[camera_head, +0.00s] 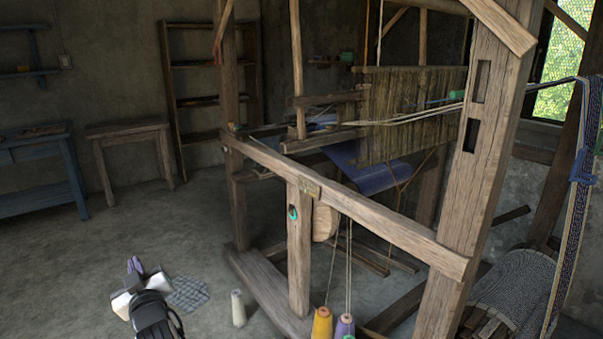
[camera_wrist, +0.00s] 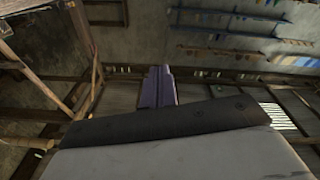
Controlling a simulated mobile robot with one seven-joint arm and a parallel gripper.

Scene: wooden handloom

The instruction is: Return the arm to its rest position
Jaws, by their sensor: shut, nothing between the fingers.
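My gripper (camera_head: 134,265) shows at the lower left in the head view, above the floor and left of the loom. Its purple fingers are together with nothing between them. In the wrist view the fingers (camera_wrist: 158,88) also show closed, and the camera looks up toward the ceiling and upper wall. The wooden handloom (camera_head: 340,200) stands to the right of my gripper, apart from it. Most of my arm is out of the head view.
A pale cone (camera_head: 238,308) stands on the floor between my gripper and the loom. A yellow cone (camera_head: 322,323) and a purple cone (camera_head: 345,326) are by the loom's base. A blue table (camera_head: 40,170) and a wooden stool (camera_head: 128,130) stand at the back left.

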